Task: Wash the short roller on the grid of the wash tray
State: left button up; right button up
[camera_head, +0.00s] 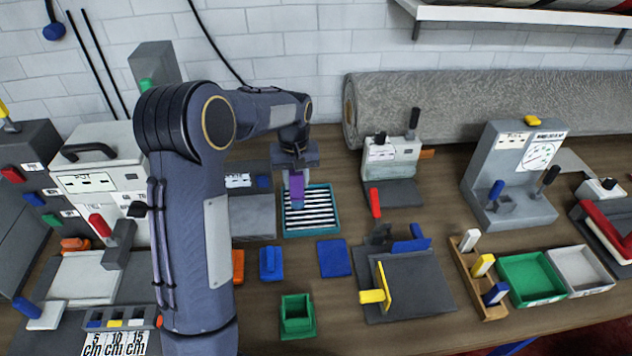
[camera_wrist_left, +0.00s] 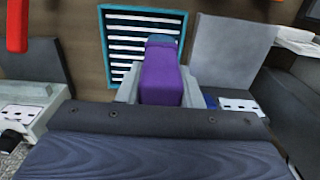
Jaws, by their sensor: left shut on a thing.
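The wash tray (camera_head: 310,233) is a teal frame with a grid of white bars over a dark bottom. It lies on the bench at the picture's middle and shows at the top of the left wrist view (camera_wrist_left: 103,50). My left gripper (camera_head: 295,176) is over the tray's far left part. It is shut on the short roller (camera_head: 297,190), whose purple handle fills the space between the fingers in the left wrist view (camera_wrist_left: 161,75). A teal end (camera_wrist_left: 161,40) shows beyond the handle, over the grid. I cannot tell whether it touches the bars. My right gripper is out of view.
A grey plate (camera_head: 252,217) lies left of the tray. A blue pad (camera_head: 334,258), a blue block (camera_head: 271,263) and a green box (camera_head: 297,317) are in front. A white-grey device (camera_head: 391,155) stands to the right, and a rolled grey rug (camera_head: 480,105) lies behind.

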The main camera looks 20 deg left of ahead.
aim_at(296, 200)
pick_arm(q)
jog(key=shift+s+a+f, duration=0.1)
jog(key=shift+s+a, duration=0.1)
notch_tip(296, 200, down, 5)
jog(key=shift+f+b, duration=0.2)
jog(key=shift+b, duration=0.1)
jog(key=shift+w+f, duration=0.1)
jog(key=shift+f, duration=0.5)
jog(key=shift+f+b, duration=0.5)
jog(key=shift+b, duration=0.1)
dwell(0.5)
jog(key=shift+d, duration=0.1)
